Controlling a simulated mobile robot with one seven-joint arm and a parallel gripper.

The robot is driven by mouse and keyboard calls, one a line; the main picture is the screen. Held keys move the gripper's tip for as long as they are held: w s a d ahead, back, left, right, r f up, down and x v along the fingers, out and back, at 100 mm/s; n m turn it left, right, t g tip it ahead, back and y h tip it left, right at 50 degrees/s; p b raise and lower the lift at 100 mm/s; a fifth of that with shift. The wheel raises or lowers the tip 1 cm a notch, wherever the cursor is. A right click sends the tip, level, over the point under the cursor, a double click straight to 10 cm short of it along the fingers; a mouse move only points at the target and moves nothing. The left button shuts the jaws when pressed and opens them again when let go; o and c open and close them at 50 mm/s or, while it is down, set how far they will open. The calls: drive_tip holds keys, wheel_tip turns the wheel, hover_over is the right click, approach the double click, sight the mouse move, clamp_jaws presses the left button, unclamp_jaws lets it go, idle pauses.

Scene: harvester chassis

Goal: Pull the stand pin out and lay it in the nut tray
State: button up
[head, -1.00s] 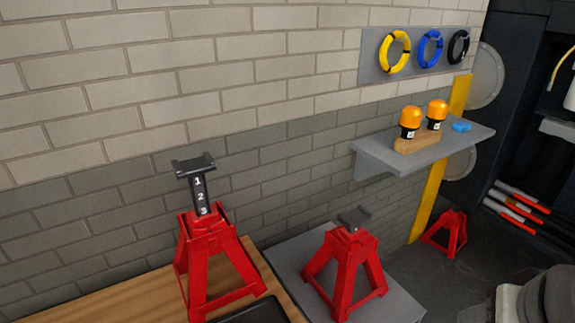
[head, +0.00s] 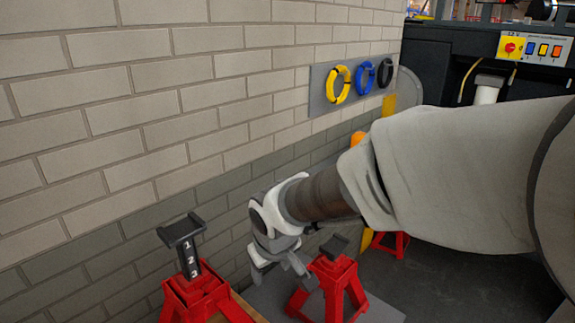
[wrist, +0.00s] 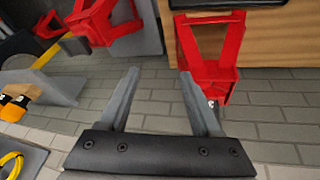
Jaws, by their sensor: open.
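A red stand (head: 195,297) with a dark post marked 1, 2, 3 (head: 187,250) stands at the lower left of the head view. A red stand also shows at the upper right of the wrist view (wrist: 228,45), on a wooden bench. I cannot make out the stand pin in either view. A black, tray-like edge (wrist: 205,4) shows at the top of the wrist view, probably the nut tray; the rest is cut off. My gripper (head: 282,272) is open and empty, between the two stands in the head view. Its spread fingers show in the wrist view (wrist: 160,73).
A second red stand (head: 333,285) is on a grey surface close to the right of my gripper. The brick wall (head: 130,130) runs along the left. Yellow, blue and black rings (head: 338,84) hang on it. My arm hides most of the shelf.

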drive_tip(key=n+g+y+p, duration=0.1)
drive_tip(key=n+y, duration=0.1)
approach(209, 302)
drive_tip(key=x, duration=1.2)
drive_tip(key=shift+f+b, duration=0.1)
drive_tip(key=shift+b, duration=0.3)
drive_tip(key=shift+c, duration=0.3)
drive_tip(key=shift+s, duration=0.1)
clamp_jaws()
